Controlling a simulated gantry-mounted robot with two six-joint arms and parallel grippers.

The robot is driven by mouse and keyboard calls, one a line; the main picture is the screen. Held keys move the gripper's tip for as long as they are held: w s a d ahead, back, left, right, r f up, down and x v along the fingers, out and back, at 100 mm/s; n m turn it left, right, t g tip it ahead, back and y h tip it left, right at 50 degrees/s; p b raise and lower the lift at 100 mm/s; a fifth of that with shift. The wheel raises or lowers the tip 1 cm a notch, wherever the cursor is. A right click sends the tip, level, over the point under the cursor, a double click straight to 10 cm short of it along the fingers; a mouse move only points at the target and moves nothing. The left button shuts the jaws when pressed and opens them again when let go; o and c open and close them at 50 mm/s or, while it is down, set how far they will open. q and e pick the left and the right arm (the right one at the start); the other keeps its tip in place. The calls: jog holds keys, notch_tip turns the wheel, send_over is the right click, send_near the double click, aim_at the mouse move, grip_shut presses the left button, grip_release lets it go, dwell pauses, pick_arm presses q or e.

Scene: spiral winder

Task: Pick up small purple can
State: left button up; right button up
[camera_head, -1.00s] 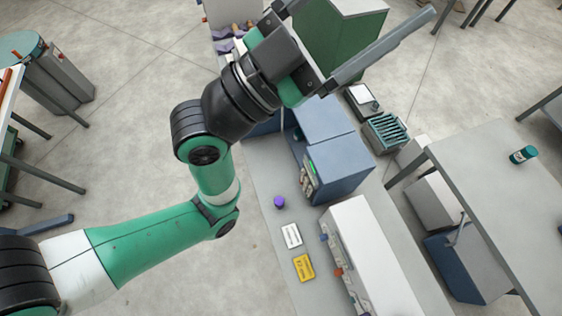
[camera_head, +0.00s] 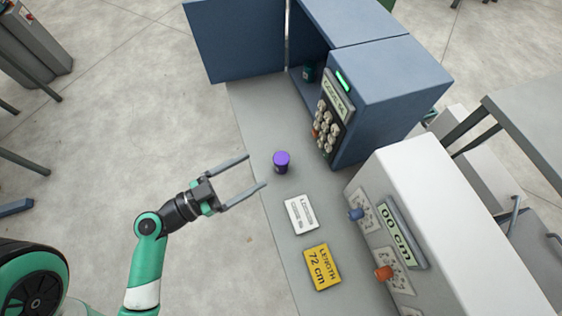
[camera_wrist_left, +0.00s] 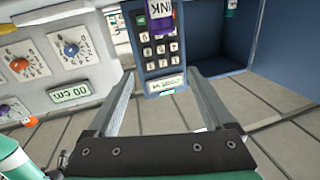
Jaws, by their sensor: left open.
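The small purple can (camera_head: 281,162) stands upright on the grey bench top (camera_head: 250,110), in front of the blue keypad unit. My left gripper (camera_head: 256,170) is open and empty, with its fingertips pointing toward the can and a short gap between them. In the left wrist view, the purple can (camera_wrist_left: 161,16) shows at the top edge, partly cut off, beyond and between the open fingers (camera_wrist_left: 162,74). My right gripper is not in view.
A blue keypad unit (camera_head: 395,85) with an open door (camera_head: 236,40) stands behind the can; a teal can (camera_head: 309,71) is inside. A white card (camera_head: 301,214) and yellow length card (camera_head: 321,267) lie nearer. A white machine with knobs (camera_head: 440,190) stands right.

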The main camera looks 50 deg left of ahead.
pick_arm(q)
jog(key=n+y, duration=0.1)
send_near(275, 163)
jog(key=w+b, duration=0.1)
jog(key=w, duration=0.1)
jog(key=w+b, duration=0.1)
jog(key=w, duration=0.1)
jog(key=w+d+b, duration=0.1)
jog(key=w, duration=0.1)
jog(key=shift+w+r, duration=0.1)
jog(key=shift+r, duration=0.2)
jog(key=shift+w+f+p, duration=0.2)
jog(key=shift+w, duration=1.3)
jog(key=shift+w+f+p, duration=0.15)
jog(key=shift+w+f, duration=0.05)
jog(key=shift+w, duration=1.35)
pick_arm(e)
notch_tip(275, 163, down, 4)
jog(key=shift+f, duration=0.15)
pick_arm(q)
jog(key=shift+s, duration=0.1)
jog(key=shift+c, duration=0.3)
grip_shut()
